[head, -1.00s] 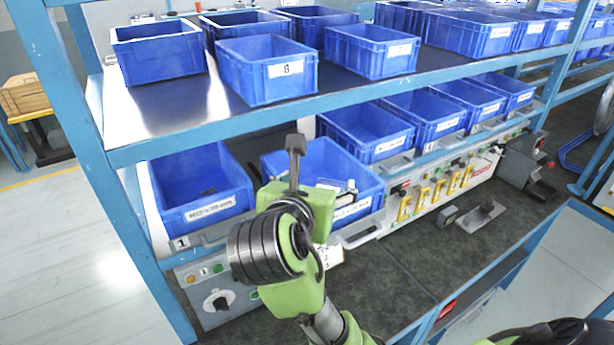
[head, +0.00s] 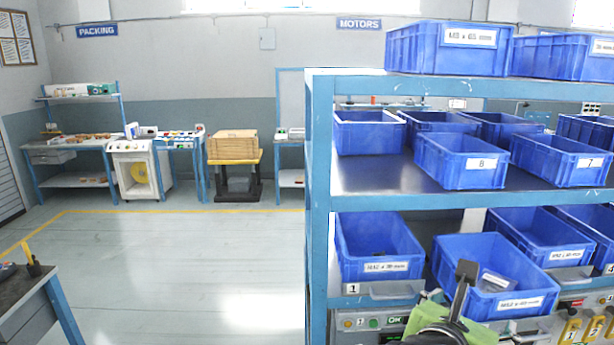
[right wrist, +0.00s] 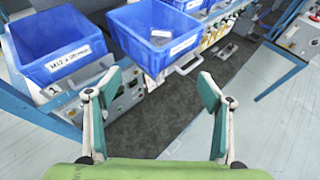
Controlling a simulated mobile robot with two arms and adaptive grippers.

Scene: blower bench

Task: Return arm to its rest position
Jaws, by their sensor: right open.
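My right gripper shows at the bottom of the head view (head: 466,285), partly cut off by the lower edge, in front of the lower row of blue bins. In the right wrist view my right gripper (right wrist: 165,95) has its two fingers wide apart with nothing between them. Beyond the fingers are the dark bench top and two blue bins. The bin labelled M12 (head: 380,266) is at the left; the bin beside it (head: 500,301) holds a small grey item. My left gripper is not in view.
A blue shelf frame (head: 320,180) carries several blue bins on its upper levels. Its left post stands near my right arm. Open floor (head: 190,260) lies left of the rack. A dark table corner (head: 35,295) is at the lower left. Packing benches (head: 75,150) stand at the back.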

